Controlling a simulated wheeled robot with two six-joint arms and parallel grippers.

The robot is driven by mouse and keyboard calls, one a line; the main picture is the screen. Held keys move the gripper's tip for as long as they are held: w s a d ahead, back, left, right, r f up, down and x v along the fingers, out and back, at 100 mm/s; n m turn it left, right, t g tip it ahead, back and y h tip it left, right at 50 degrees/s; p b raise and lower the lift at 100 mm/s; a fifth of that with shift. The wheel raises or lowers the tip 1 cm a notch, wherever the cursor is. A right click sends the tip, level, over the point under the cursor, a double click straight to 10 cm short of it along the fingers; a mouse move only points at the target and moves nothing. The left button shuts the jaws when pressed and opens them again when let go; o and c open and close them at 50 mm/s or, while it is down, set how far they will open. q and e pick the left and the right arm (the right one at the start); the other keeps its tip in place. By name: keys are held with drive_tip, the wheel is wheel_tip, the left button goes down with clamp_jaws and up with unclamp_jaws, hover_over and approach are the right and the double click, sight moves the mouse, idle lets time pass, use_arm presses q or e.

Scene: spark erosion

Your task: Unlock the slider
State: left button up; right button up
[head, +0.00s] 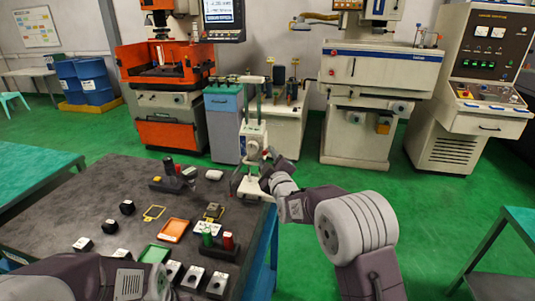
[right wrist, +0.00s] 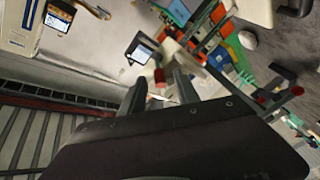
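A tall stand with a pale base and upright columns is at the far right corner of the dark table. A white block (head: 253,138), which looks like the slider, sits partway up it. My right gripper (head: 268,163) is beside the stand, just right of and below the block. In the right wrist view its two fingers (right wrist: 160,88) look apart, with a small reddish knob (right wrist: 158,75) near their tips. I cannot tell whether they touch it. Any lock on the slider is too small to make out. My left arm crosses the lower left, but its gripper does not show.
The dark table (head: 60,215) holds an orange tray (head: 173,230), a green tray (head: 154,254), a red-topped piece (head: 228,242) and several small black and white blocks. Machines stand behind. Green floor is open to the right of the table.

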drive_tip(key=shift+w, duration=0.35)
clamp_jaws()
idle(1.2)
